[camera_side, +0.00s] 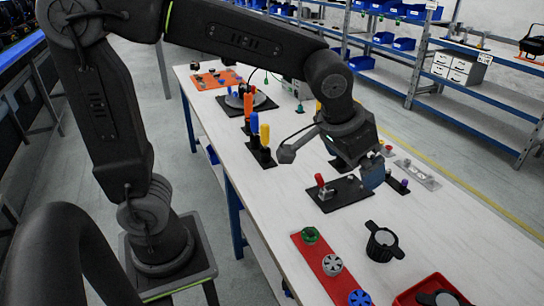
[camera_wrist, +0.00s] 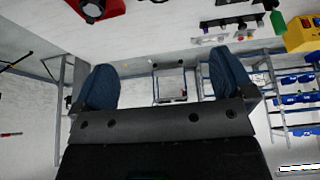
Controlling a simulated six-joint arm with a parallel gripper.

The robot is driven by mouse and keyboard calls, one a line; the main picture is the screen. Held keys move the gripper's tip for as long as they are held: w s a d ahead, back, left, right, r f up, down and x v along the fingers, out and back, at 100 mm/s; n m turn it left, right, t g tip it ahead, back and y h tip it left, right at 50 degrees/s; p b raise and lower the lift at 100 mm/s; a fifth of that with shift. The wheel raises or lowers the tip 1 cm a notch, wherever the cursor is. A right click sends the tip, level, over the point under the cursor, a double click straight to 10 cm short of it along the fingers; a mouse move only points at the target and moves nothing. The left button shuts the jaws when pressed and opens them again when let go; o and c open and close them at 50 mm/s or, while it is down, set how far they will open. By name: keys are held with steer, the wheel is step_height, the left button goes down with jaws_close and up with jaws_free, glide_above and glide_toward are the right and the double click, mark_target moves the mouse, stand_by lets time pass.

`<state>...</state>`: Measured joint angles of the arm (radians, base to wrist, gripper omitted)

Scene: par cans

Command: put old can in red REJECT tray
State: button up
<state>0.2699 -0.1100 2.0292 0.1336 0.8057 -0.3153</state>
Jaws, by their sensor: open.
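A black par can (camera_side: 383,243) with a grey round face and side knobs stands on the white table, right of the red strip. The red tray (camera_side: 405,299) is at the bottom right edge of the side view, partly cut off. A dark can with a grey face (camera_side: 446,298) lies in it. I cannot tell by looks which can is old. My gripper (camera_side: 373,176) is above the table, behind the standing can and apart from it. In the wrist view its two blue fingers (camera_wrist: 165,88) are wide apart with nothing between them.
A red strip (camera_side: 322,264) holds green, white and blue wheels. A black plate with a red-knobbed lever (camera_side: 324,188) lies near my gripper. Coloured handles (camera_side: 259,137) stand further back. A red object (camera_wrist: 97,8) is cut off atop the wrist view. Blue shelving (camera_side: 470,75) stands behind.

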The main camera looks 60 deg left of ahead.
steer(key=s+a, duration=0.4)
steer(key=s, duration=0.3)
steer(key=s+a, duration=0.4)
steer(key=s, duration=0.3)
steer(key=shift+s+f+t, duration=0.2)
steer(key=shift+s+t, duration=0.1)
